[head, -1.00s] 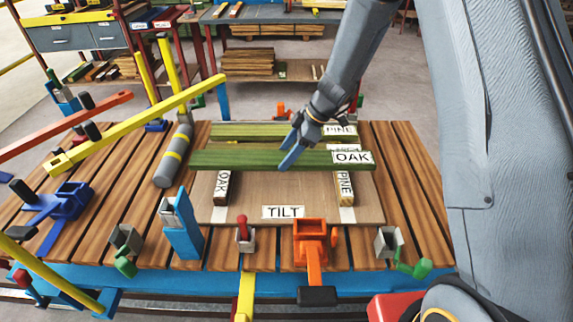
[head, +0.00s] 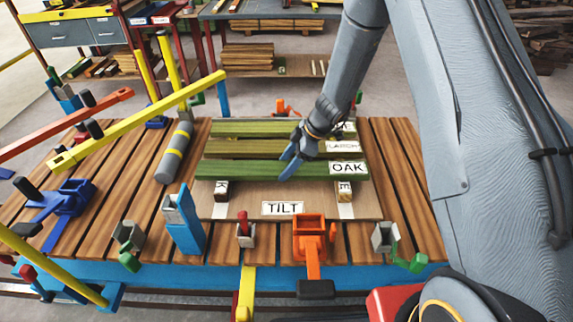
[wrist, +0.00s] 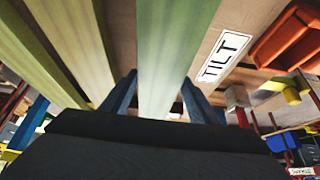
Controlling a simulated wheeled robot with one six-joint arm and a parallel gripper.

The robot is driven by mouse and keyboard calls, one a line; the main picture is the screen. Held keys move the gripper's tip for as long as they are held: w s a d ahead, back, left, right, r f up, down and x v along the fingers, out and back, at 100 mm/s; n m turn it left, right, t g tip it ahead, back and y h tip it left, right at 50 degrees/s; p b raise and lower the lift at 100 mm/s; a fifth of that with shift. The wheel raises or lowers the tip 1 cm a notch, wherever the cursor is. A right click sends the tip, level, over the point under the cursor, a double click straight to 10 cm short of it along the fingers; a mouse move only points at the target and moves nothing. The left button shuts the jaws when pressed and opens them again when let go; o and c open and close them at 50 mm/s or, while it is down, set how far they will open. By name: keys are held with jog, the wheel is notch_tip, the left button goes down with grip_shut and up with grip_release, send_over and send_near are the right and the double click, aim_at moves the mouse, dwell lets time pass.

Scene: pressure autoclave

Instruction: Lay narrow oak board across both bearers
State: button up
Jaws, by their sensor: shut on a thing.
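My gripper (head: 291,162) is shut on the narrow green oak board (head: 260,170), labelled OAK at its right end. In the wrist view the board (wrist: 175,60) runs between the two blue fingers (wrist: 160,95). It lies across the near parts of two bearers, the left bearer (head: 221,190) and the right bearer (head: 344,190); whether it touches them is unclear. Most of each bearer is hidden under boards. Behind it, a board labelled LARCH (head: 240,148) and another green board (head: 240,128) lie side by side. A base panel marked TILT (head: 283,208) is underneath.
A grey cylinder with yellow bands (head: 174,153) lies left of the boards. A blue upright clamp (head: 184,225), an orange clamp (head: 310,238) and several smaller clamps line the front edge. Yellow bar (head: 140,120) angles in from the left.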

jog(key=shift+f, duration=0.15)
jog(key=o, duration=1.7)
jog(key=shift+c, duration=0.2)
jog(key=shift+r, duration=0.2)
jog(key=shift+w+d+r, duration=0.1)
jog(key=shift+d+r, duration=0.1)
jog(key=shift+r, duration=0.1)
jog(key=b+v, duration=0.3)
jog(key=v, duration=0.8)
jog(key=s+d+r+m+h, duration=0.2)
jog(key=s+d+m, duration=0.3)
jog(key=s+m, duration=0.3)
jog(key=s+d+r+m+h, duration=0.3)
jog(key=s+d+m, duration=0.3)
jog(key=s, duration=0.8)
jog(key=shift+s+d+m+h, duration=0.2)
jog(key=shift+s+m+h, duration=0.25)
jog(key=shift+m, duration=1.35)
